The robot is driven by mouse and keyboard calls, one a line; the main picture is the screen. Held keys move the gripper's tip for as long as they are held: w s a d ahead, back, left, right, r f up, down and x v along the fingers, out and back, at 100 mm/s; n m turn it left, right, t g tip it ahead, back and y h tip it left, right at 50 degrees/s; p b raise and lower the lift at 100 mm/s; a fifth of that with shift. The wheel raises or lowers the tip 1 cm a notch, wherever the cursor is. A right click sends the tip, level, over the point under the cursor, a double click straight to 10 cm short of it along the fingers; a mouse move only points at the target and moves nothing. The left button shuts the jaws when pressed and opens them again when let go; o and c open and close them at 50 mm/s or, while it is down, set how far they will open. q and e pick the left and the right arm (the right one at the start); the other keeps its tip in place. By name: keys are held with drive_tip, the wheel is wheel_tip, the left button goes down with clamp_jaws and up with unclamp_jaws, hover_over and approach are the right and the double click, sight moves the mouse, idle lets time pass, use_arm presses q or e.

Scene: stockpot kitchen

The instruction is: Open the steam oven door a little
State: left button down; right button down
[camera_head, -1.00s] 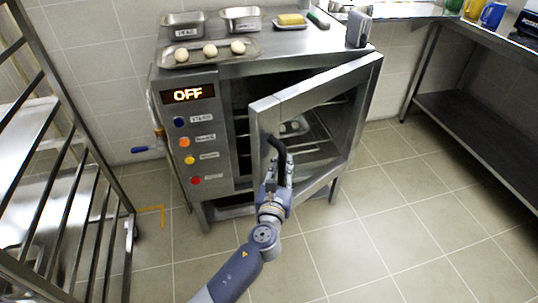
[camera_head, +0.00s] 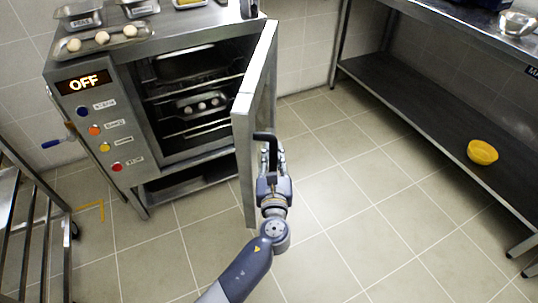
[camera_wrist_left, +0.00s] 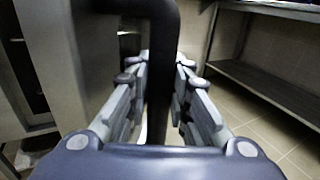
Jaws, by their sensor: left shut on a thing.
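The steam oven (camera_head: 130,130) stands at the left in the head view, its display reading OFF. Its door (camera_head: 244,120) is hinged on the right and stands wide open, seen nearly edge-on. A black handle (camera_head: 265,137) sits on the door's outer face. My left gripper (camera_head: 271,160) is shut on the handle. In the left wrist view the black handle (camera_wrist_left: 162,70) runs between the two fingers (camera_wrist_left: 158,85). Inside the oven a small tray (camera_head: 201,104) with several round pale items rests on a rack. My right gripper is not in view.
Trays (camera_head: 103,42) with egg-like items and labelled pans stand on the oven top. A wheeled rack (camera_head: 35,235) is at the lower left. The floor between is clear.

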use_arm(q)
drive_tip(key=shift+s+d+f, duration=0.15)
drive_tip(key=shift+d+f, duration=0.1)
drive_tip(key=shift+f, duration=0.1)
drive_tip(key=c, duration=1.4)
unclamp_jaws()
drive_tip(key=shift+c, duration=0.2)
drive_tip(key=shift+r, duration=0.2)
drive_tip(key=shift+s, duration=0.2)
drive_tip(key=s, duration=1.1)
drive_tip(key=shift+s+d, duration=0.3)
drive_tip(key=shift+d, duration=0.15)
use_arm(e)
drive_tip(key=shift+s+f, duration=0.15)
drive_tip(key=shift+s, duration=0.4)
